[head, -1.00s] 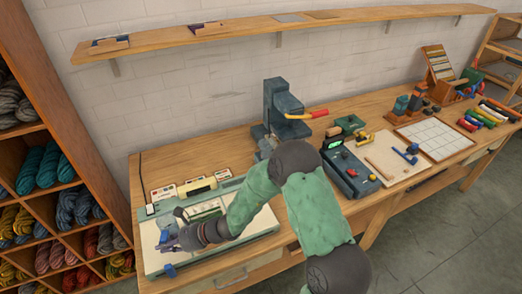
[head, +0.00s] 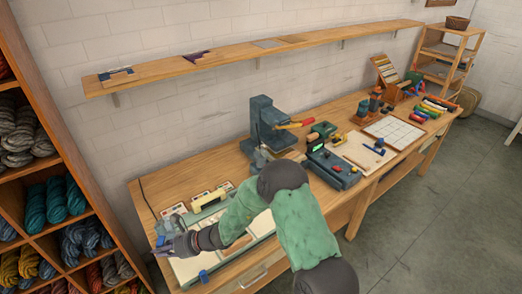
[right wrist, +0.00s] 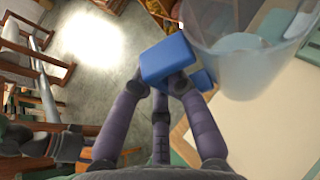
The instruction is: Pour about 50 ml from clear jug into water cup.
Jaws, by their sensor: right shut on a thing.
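In the head view my right gripper (head: 168,243) is over the left end of the bench, above a pale board; the jug cannot be made out there. I cannot pick out the water cup in either view.
A pale board with a green edge (head: 250,245) lies under my right forearm. A dark press with a red-orange handle (head: 265,125) and a dark device with buttons (head: 333,167) stand to the right. A shelf of wool skeins (head: 65,200) rises at the left.

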